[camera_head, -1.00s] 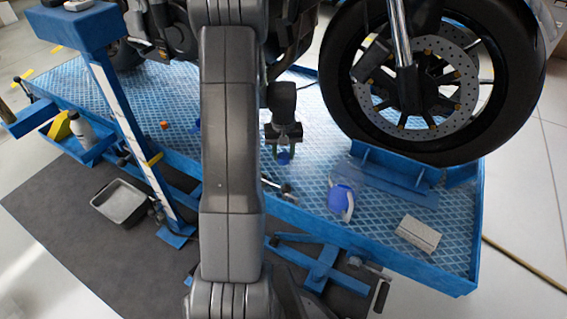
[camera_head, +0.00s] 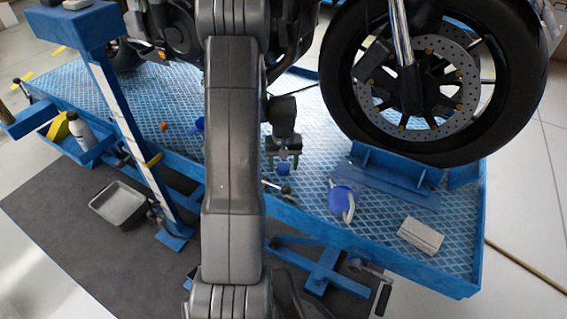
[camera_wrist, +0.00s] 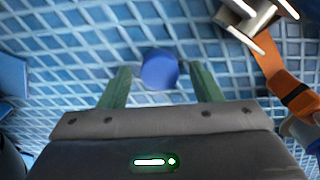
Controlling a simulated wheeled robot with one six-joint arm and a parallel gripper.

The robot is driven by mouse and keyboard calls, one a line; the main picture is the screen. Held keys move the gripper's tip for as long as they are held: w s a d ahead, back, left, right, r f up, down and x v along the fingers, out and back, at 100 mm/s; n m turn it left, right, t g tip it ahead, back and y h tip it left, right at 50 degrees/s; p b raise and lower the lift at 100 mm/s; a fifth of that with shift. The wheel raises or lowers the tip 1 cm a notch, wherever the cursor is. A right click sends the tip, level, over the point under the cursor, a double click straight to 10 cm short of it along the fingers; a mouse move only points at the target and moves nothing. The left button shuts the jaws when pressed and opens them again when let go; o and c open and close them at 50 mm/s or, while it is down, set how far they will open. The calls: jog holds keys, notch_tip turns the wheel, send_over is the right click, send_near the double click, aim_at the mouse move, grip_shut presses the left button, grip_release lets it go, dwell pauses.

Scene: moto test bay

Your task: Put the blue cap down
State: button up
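The blue cap (camera_head: 283,169) is a small round piece on the blue mesh-patterned platform (camera_head: 315,185). It also shows in the wrist view (camera_wrist: 160,69), between and just beyond the fingertips. My gripper (camera_head: 283,161) is above the cap, pointing down, with its two green fingers spread. The cap appears to rest on the platform.
An orange strap (camera_wrist: 278,68) shows at right in the wrist view.

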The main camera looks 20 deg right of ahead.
aim_at(284, 166)
jog(key=shift+r, duration=0.1)
notch_tip(284, 166, up, 12)
jog(key=p, duration=0.3)
jog(key=shift+r, duration=0.15)
notch_tip(284, 166, down, 12)
jog(key=b, duration=0.2)
jog(key=shift+b, duration=0.35)
jog(key=shift+r+p, duration=0.35)
jog(key=shift+r, duration=0.95)
